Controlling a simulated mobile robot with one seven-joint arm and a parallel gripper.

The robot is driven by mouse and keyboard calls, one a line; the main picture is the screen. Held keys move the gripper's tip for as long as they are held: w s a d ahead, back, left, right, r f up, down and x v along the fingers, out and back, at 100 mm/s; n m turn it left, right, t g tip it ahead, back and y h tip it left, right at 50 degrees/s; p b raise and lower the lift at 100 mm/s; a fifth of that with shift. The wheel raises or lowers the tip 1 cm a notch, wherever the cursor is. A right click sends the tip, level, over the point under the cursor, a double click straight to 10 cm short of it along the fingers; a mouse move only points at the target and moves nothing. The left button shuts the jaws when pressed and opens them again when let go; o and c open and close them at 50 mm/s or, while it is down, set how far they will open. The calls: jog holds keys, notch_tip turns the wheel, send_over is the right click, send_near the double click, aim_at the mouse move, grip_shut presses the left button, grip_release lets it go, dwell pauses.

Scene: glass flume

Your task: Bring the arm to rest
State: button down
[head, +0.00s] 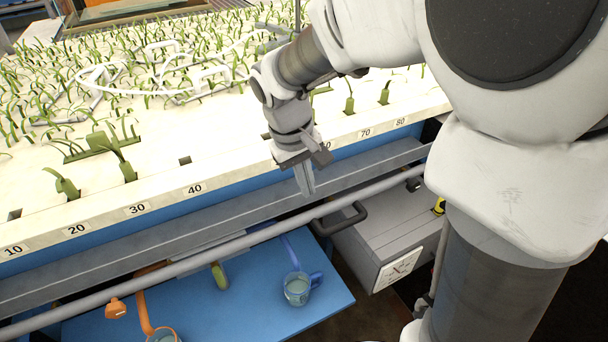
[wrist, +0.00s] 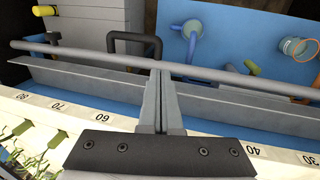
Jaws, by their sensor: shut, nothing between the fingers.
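My gripper (head: 305,180) hangs in front of the flume's numbered front edge, with its fingers pointing down. In the head view it overlaps the edge between the 40 and 70 marks. The wrist view shows the two fingers (wrist: 160,102) pressed together with nothing between them. Behind them in that view are the grey ledge (wrist: 85,80) and the long grey rail (wrist: 225,78). I cannot tell from these frames how far the fingertips are from the rail. My arm reaches in from the upper right of the head view.
The pale flume bed (head: 130,190) carries green plants and a white tube frame (head: 175,70). A grey case (head: 380,235) with a dark handle stands beside the shelf.

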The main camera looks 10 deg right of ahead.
jog(key=s+d+r+m+t+y+p, duration=0.1)
jog(key=s+d+r+t+p, duration=0.1)
jog(key=s+r, duration=0.4)
jog(key=s+d+r+m+t+y+p, duration=0.1)
jog(key=s+d+r+m+t+p, duration=0.1)
jog(key=s+r, duration=0.5)
jog(key=shift+s+d+r+m+t, duration=0.2)
jog(key=shift+s+d+m+t, duration=0.15)
jog(key=shift+s+d, duration=0.55)
jog(key=shift+s+a, duration=0.1)
jog(key=shift+a, duration=0.1)
